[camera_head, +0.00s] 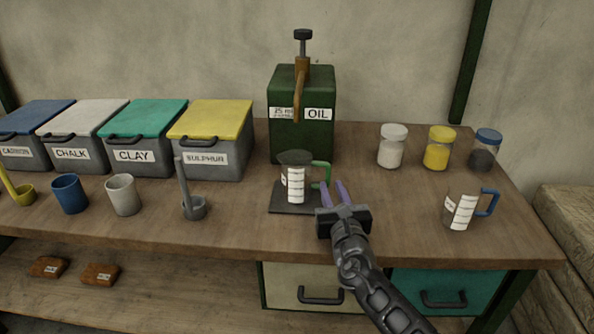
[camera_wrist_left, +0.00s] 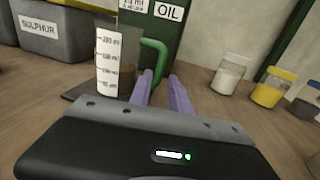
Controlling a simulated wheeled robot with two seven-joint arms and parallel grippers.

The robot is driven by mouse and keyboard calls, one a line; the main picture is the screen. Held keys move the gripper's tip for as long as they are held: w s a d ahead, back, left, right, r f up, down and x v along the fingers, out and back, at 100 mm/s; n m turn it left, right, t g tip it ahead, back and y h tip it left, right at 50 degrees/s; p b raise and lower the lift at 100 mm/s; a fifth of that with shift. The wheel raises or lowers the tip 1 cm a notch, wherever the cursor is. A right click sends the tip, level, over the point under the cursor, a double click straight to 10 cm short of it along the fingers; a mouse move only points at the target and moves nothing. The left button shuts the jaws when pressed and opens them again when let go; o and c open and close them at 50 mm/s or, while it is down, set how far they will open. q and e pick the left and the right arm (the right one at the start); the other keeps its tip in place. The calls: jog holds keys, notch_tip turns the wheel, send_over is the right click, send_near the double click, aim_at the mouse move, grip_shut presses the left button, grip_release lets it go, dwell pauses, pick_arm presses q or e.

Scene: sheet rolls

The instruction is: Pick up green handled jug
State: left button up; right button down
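The green handled jug (camera_head: 297,180) stands upright on a dark square plate (camera_head: 290,209) in front of the oil dispenser. It is clear with a white measuring scale, and its green handle (camera_head: 321,173) points right. The scale (camera_wrist_left: 108,62) and handle (camera_wrist_left: 156,48) also show in the left wrist view. My left gripper (camera_head: 334,188) is just right of and in front of the handle, with its purple fingers apart and nothing held. In the wrist view the handle appears just beyond the fingertips (camera_wrist_left: 161,80), nearer the left finger; contact cannot be told. My right gripper is not in view.
The green oil dispenser (camera_head: 302,110) stands behind the jug. A scoop (camera_head: 194,206) is left of it. A blue handled jug (camera_head: 464,209) and lidded jars (camera_head: 438,149) stand right. Labelled bins (camera_head: 210,140) line the back left. The front bench strip is mostly clear.

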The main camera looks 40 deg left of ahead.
pick_arm(q)
jog(key=shift+x, duration=1.25)
jog(key=x, duration=0.5)
jog(key=shift+a+f, duration=0.15)
grip_shut()
dwell(1.2)
